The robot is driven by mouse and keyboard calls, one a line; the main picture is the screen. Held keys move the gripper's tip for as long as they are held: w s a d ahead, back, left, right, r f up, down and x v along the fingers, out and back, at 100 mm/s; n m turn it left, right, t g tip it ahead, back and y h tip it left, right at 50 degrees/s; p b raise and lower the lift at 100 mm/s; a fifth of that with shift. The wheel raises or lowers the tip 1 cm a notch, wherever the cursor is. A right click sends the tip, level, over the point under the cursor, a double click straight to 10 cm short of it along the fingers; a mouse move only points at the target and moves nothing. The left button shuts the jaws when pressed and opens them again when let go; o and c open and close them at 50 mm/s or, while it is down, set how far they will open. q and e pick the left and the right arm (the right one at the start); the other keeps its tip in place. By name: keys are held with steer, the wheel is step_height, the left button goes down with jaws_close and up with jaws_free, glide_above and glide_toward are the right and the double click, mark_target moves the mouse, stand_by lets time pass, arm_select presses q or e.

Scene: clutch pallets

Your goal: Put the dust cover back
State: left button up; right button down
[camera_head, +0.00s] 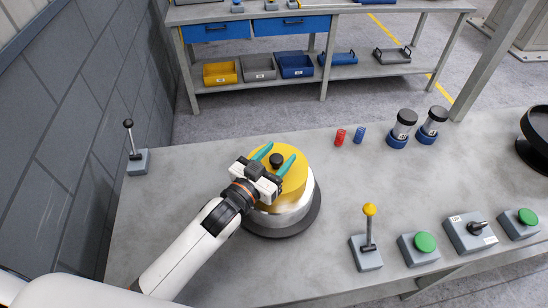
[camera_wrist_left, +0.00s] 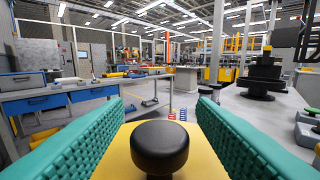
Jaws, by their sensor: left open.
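The yellow dust cover (camera_head: 294,184) with a black knob (camera_head: 276,160) lies on top of a round silver housing (camera_head: 296,212). The housing stands on a dark round base on the grey table. My left gripper (camera_head: 279,153) is open, with its teal fingers on either side of the knob, over the cover. In the left wrist view the knob (camera_wrist_left: 160,146) is between the two fingers, with a gap on each side. The cover (camera_wrist_left: 116,152) shows below it. The near side of the cover is partly hidden by my gripper. My right gripper is not in view.
A lever box (camera_head: 137,160) stands at left. A yellow-knobbed lever (camera_head: 367,250) and green button boxes (camera_head: 421,247) line the front right. Red (camera_head: 340,136) and blue (camera_head: 360,134) small parts and two black-capped jars (camera_head: 402,127) stand behind. A black part (camera_head: 535,142) is at far right.

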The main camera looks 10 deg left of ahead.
arm_select(q)
steer(key=shift+r, duration=0.35)
steer(key=shift+r+p, duration=0.5)
steer(key=shift+r, duration=0.05)
steer(key=shift+s+a+f+b, duration=0.35)
steer(key=shift+s+f+b, duration=0.15)
steer(key=shift+s, duration=0.3)
steer(key=b+v, duration=0.2)
steer(key=v, duration=0.8)
steer(key=shift+r, duration=0.2)
steer(key=shift+s, duration=0.1)
